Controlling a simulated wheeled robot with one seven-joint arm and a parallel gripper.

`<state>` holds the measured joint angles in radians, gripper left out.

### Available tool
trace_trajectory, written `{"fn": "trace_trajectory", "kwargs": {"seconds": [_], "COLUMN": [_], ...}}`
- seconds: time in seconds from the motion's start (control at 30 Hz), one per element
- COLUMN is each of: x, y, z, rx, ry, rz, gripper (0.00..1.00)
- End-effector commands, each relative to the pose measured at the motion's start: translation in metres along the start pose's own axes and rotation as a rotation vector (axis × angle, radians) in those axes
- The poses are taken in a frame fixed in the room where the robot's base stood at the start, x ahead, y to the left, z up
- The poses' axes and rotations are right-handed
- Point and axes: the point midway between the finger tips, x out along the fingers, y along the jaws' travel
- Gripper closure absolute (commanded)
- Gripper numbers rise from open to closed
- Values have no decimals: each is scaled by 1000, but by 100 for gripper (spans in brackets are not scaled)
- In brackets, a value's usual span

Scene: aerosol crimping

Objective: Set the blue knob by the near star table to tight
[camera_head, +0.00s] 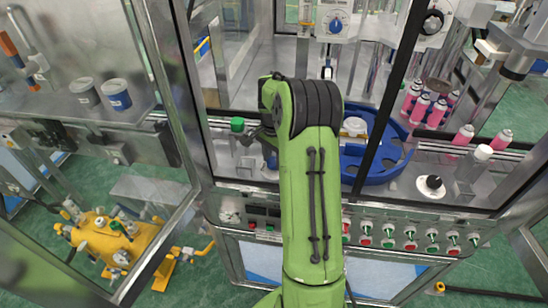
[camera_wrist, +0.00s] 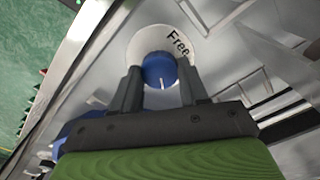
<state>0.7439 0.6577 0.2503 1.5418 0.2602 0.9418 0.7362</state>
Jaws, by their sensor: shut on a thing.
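In the wrist view, a blue knob (camera_wrist: 160,68) sits on a pale round dial plate (camera_wrist: 143,38). The word "Free" is printed on the plate at the knob's upper right. A short white line on the knob's face points toward the bottom of the picture. My gripper (camera_wrist: 159,82) has one finger on each side of the knob and is shut on it. In the head view the blue star table (camera_head: 397,162) lies right of my green arm, which hides part of it.
Another blue knob (camera_head: 337,25) sits on a white unit at the top. Pink cans (camera_head: 437,113) stand right of the star table. Green and red buttons (camera_head: 410,238) line the front panel. Metal frame posts (camera_head: 183,85) stand left of my arm.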

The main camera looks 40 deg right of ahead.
Motion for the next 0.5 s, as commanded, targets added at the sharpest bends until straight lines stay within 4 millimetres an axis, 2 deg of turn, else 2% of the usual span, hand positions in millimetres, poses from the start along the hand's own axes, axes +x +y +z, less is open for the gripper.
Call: {"fn": "trace_trajectory", "kwargs": {"seconds": [0.2, 0.5], "x": [-1, -1], "y": [0, 0], "z": [0, 0], "rx": [128, 211], "ry": [2, 2], "rz": [-2, -3], "gripper": [87, 87]}}
